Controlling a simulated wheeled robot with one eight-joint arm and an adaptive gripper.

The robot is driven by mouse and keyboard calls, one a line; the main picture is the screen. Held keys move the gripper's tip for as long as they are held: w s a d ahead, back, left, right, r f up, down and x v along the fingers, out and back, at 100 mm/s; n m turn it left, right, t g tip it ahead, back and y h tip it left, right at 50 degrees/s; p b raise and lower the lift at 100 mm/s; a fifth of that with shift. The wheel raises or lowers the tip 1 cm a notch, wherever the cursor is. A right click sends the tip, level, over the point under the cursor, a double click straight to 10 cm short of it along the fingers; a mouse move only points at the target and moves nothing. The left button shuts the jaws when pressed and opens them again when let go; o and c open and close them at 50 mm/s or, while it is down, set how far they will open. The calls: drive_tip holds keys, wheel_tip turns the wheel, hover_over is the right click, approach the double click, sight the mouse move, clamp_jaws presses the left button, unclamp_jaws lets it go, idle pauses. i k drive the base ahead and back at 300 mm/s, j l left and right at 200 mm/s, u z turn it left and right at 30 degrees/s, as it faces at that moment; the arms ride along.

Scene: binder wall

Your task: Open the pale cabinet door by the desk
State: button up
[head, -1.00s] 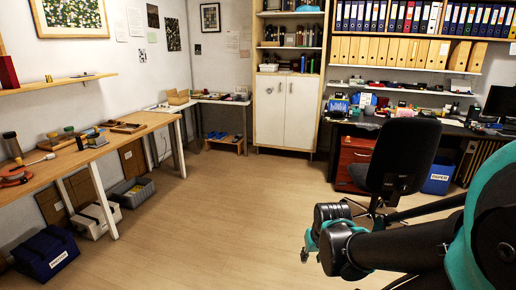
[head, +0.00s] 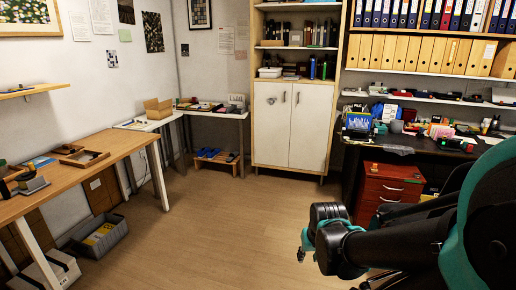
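The pale cabinet (head: 291,125) stands against the back wall, left of the dark desk (head: 420,150). Its two white doors are shut: the left door (head: 270,130) and the right door (head: 311,130). Each has a small dark handle near the top inner edge, the left handle (head: 283,97) and the right handle (head: 298,98). My arm comes in from the right, folded low in front of the desk. My gripper (head: 303,250) shows only in part at the arm's end, well short of the cabinet. Its finger opening is not clear.
Wooden floor (head: 200,225) lies clear up to the cabinet. A red drawer unit (head: 388,188) stands under the desk at right. A long wooden table (head: 85,165) and a grey crate (head: 100,240) line the left. A low stool (head: 215,160) with blue shoes sits left of the cabinet.

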sight(312, 104)
drive_tip(key=i, duration=1.95)
